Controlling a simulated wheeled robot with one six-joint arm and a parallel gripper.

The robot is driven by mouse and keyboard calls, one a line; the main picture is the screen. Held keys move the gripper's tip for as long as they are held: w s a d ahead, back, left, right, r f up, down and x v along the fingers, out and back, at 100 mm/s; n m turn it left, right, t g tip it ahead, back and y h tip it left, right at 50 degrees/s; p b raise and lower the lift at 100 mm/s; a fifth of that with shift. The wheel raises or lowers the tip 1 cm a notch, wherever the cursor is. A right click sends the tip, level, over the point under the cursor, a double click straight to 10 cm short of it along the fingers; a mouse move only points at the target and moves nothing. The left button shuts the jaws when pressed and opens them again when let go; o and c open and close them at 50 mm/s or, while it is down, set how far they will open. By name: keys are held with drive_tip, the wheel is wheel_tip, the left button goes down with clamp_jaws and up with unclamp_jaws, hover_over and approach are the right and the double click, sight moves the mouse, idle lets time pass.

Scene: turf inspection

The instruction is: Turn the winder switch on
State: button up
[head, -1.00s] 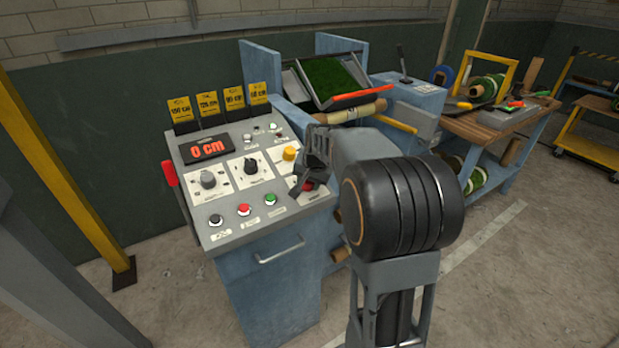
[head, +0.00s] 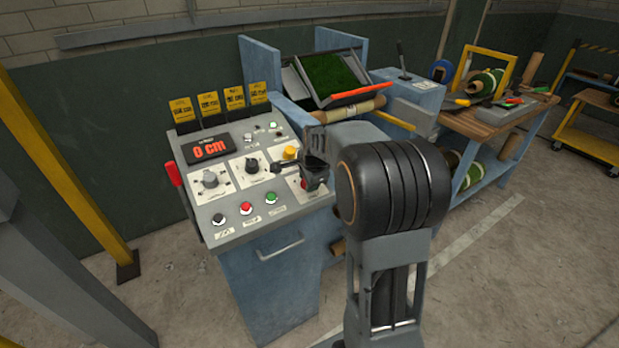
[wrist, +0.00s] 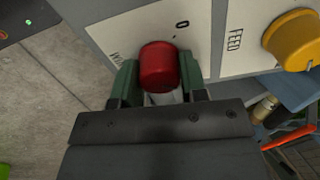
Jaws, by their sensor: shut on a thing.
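The control panel (head: 232,222) stands left of centre in the head view. A red knob (wrist: 160,66) on a white plate (wrist: 190,22) fills the middle of the wrist view. The plate carries a "0" and another word, upside down and hard to read. My gripper (wrist: 160,82) is closed with one green finger on each side of the red knob, touching it. In the head view my gripper (head: 310,178) is at the panel's right side and mostly covers this knob. I cannot tell which control is labelled winder.
A yellow knob (wrist: 292,40) marked FEED sits just beside the red one. The display (head: 210,148) reads 0 cm. The turf tray (head: 335,78) and wooden bench (head: 500,112) stand behind and right.

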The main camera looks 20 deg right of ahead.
drive_tip(key=shift+m, duration=0.6)
drive_tip(key=o, duration=0.9)
drive_tip(key=v, duration=1.3)
drive_tip(key=shift+s+r, duration=0.1)
drive_tip(key=shift+r, duration=0.3)
